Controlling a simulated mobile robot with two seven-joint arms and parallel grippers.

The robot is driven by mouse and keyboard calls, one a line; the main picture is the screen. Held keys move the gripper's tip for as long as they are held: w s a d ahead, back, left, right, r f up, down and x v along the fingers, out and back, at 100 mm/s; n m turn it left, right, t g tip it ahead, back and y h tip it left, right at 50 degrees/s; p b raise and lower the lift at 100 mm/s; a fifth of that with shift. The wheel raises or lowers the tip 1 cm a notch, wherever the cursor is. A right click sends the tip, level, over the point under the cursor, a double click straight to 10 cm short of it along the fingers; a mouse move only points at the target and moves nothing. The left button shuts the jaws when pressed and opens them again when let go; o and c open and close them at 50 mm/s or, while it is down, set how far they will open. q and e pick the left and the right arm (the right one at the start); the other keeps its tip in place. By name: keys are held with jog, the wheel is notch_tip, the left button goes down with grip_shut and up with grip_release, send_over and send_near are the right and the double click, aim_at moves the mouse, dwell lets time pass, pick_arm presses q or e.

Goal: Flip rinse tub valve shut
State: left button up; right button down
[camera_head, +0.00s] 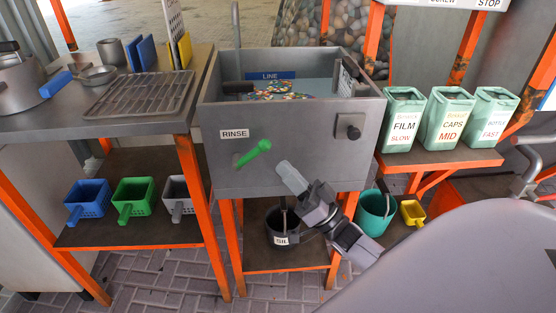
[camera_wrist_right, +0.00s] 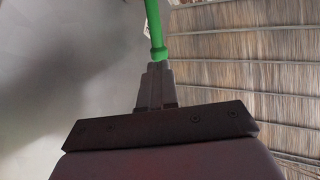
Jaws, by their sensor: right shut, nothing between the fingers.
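The grey rinse tub (camera_head: 308,160) stands on orange legs in the middle of the head view, with a RINSE label on its front. The valve has a green lever (camera_head: 254,153) on the tub's front, slanting up to the right. My right gripper (camera_head: 282,166) is shut and empty in front of the tub, a little right of and below the lever's tip. In the right wrist view the green lever (camera_wrist_right: 154,30) stands just beyond the shut fingertips (camera_wrist_right: 158,68); I cannot tell whether they touch. My left gripper is not in view.
A dark knob (camera_head: 349,127) sits on the tub's right front. Below the tub is a dark bucket labelled SIL (camera_head: 283,228). A workbench with a wire rack (camera_head: 137,95) stands at left. Labelled green bins (camera_head: 403,120) stand on a shelf at right.

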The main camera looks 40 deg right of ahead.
aim_at(250, 153)
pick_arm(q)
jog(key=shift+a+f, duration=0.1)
pick_arm(e)
jog(key=x, duration=0.3)
jog(key=shift+w+r, duration=0.1)
jog(key=shift+w, duration=0.05)
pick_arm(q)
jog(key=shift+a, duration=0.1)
